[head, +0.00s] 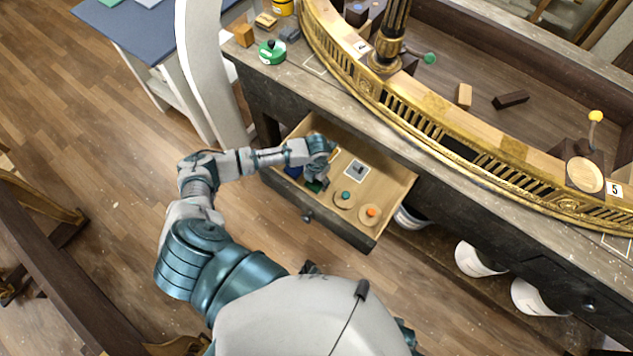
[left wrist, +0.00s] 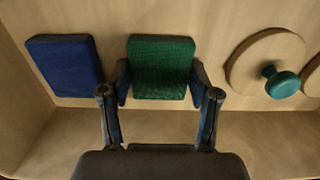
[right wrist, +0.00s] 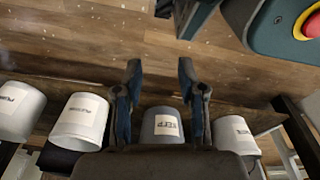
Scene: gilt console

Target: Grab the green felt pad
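The green felt pad (left wrist: 161,67) lies flat in the open drawer (head: 388,207); a sliver of it (head: 315,186) shows beside my left gripper in the head view. My left gripper (left wrist: 162,78) has its two fingers wide apart, one on each side of the pad's near part. The fingertips are very close to the pad's side edges; whether they touch is unclear. In the head view my left gripper (head: 317,177) reaches down into the drawer and hides part of the pad. My right gripper (right wrist: 160,75) is open and empty, away from the drawer.
A blue pad (left wrist: 65,65) lies left of the green one. A round wooden disc with a teal knob (left wrist: 283,83) lies right, and one with an orange knob (head: 371,212) beyond. The drawer walls are close. White buckets (right wrist: 80,120) stand before my right gripper.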

